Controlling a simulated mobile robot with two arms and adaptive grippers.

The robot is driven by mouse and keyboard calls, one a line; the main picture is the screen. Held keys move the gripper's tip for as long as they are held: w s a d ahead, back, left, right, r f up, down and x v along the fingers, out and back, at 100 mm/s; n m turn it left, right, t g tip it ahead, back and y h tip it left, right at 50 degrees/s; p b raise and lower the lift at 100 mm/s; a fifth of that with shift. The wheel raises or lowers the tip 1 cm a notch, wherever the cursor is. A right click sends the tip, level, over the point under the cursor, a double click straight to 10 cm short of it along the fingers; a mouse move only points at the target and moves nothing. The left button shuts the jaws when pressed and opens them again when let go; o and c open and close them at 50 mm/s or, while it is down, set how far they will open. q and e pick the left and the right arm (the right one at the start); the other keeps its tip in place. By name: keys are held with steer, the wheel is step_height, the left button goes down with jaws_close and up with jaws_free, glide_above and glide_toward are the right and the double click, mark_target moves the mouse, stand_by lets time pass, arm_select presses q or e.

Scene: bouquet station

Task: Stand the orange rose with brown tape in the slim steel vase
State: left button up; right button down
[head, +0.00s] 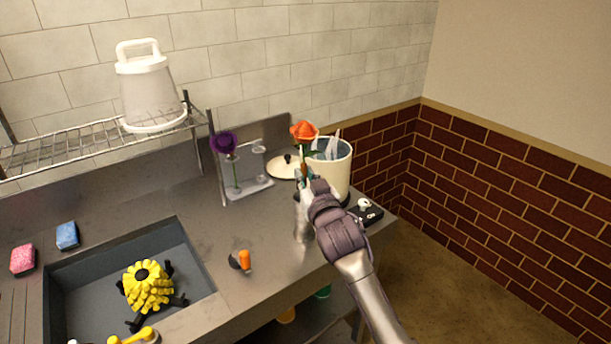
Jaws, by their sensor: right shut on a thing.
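The orange rose (304,131) stands roughly upright, bloom at the top, with a short stretch of green stem below it. My right gripper (306,183) is shut on its stem. Something brownish shows on the stem just above the fingers, probably the brown tape. The slim steel vase (302,224) stands on the steel counter directly below the fingers, partly hidden by my gripper. The lower stem is hidden, so I cannot tell whether its end is inside the vase. My left gripper is not in view.
A clear rack (250,188) holding a purple flower (223,142) stands left of the vase. A cream pot (340,172) stands close behind my gripper, a lid (283,168) beside it. An orange-handled tool (244,260) lies in front. The sink (205,284) is at left.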

steer(key=shift+f, duration=0.5)
steer(key=c, duration=1.1)
jaws_free()
steer(key=shift+o, duration=0.4)
steer(key=o, duration=0.6)
steer(key=shift+s, duration=0.1)
steer(key=shift+p+v, duration=1.4)
steer(key=shift+v, duration=1)
